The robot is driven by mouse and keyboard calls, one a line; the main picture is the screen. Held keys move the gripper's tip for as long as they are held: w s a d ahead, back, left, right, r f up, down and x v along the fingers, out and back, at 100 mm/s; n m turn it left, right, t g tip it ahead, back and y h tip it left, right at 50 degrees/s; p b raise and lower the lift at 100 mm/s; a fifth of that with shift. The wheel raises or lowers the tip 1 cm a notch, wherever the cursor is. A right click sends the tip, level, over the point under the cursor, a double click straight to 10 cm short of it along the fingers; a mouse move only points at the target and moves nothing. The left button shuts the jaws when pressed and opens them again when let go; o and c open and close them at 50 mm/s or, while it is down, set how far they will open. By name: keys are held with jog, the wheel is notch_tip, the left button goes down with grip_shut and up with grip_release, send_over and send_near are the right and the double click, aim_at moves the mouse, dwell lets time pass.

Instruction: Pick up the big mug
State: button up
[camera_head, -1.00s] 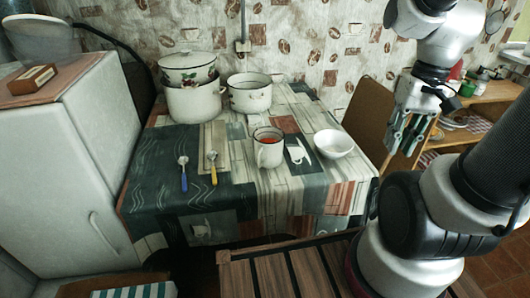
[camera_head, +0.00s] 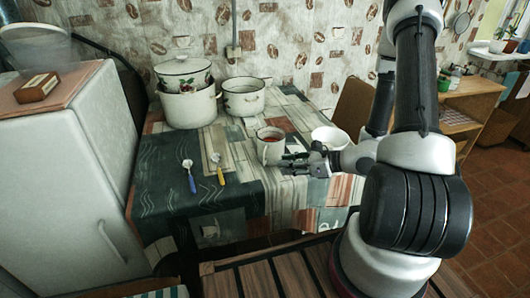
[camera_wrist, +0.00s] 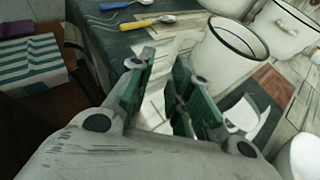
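The big mug (camera_head: 270,149) is white enamel with a dark rim and something red inside. It stands upright on the table (camera_head: 190,215). From these frames I cannot tell if a finger touches the mug.
A white bowl (camera_head: 330,138) stands right of the mug, partly behind my gripper. Two spoons, one blue-handled (camera_head: 189,177) and one yellow-handled (camera_head: 218,168), lie to the left. Enamel pots (camera_head: 244,97) stand at the back. A white fridge (camera_head: 75,165) stands at the left.

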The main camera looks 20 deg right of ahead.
aim_at(269, 149)
jog(key=shift+t, duration=0.3)
jog(key=x, duration=0.2)
jog(key=w+x, duration=0.1)
jog(key=x, duration=0.2)
jog(key=d+x, duration=0.1)
jog(key=x, duration=0.2)
jog(key=shift+w+r, duration=0.2)
jog(key=shift+w, duration=0.1)
grip_shut()
